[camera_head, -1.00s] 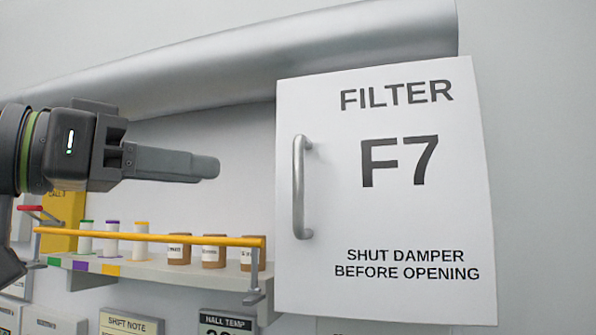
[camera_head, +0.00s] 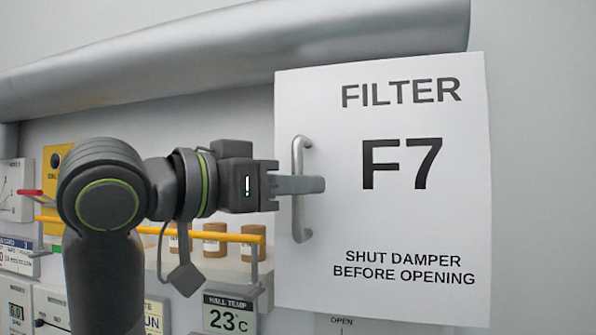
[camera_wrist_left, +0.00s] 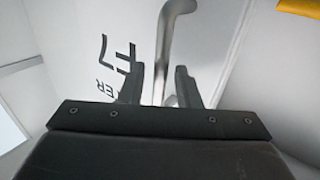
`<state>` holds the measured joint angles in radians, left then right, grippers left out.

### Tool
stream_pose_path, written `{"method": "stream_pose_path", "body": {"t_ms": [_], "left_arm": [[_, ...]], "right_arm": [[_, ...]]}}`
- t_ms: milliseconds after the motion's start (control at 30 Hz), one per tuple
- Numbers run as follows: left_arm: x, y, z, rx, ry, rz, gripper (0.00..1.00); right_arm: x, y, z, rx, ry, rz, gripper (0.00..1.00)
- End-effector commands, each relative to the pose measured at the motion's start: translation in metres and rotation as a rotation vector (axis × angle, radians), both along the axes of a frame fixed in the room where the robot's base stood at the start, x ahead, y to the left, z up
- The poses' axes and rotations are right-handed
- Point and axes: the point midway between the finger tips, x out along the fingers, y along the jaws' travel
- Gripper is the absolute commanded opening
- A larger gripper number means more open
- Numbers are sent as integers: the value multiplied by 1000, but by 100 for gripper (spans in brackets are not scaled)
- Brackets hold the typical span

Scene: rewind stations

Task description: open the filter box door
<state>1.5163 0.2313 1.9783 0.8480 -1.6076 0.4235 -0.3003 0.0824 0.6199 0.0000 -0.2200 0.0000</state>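The white filter box door (camera_head: 400,230), marked FILTER F7, fills the right half of the head view and looks shut. Its upright silver bar handle (camera_head: 298,222) is near the door's left edge. My left gripper (camera_head: 312,185) reaches in from the left, and its fingers cross the middle of the handle, hiding that part. In the left wrist view, the handle (camera_wrist_left: 167,45) runs down between the two fingers (camera_wrist_left: 160,88). My right gripper is not in view.
A large silver duct (camera_head: 200,70) runs above the arm. A shelf with a yellow rail (camera_head: 225,237) and several brown jars (camera_head: 214,241) is below the gripper. A HALL TEMP display (camera_head: 229,316) is lower down. The wall right of the door is clear.

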Motion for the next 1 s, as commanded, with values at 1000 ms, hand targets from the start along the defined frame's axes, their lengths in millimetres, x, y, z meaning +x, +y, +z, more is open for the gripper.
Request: {"method": "stream_pose_path", "body": {"t_ms": [1000], "left_arm": [[6,-8,0,0,0,1,0]], "right_arm": [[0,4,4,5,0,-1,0]]}}
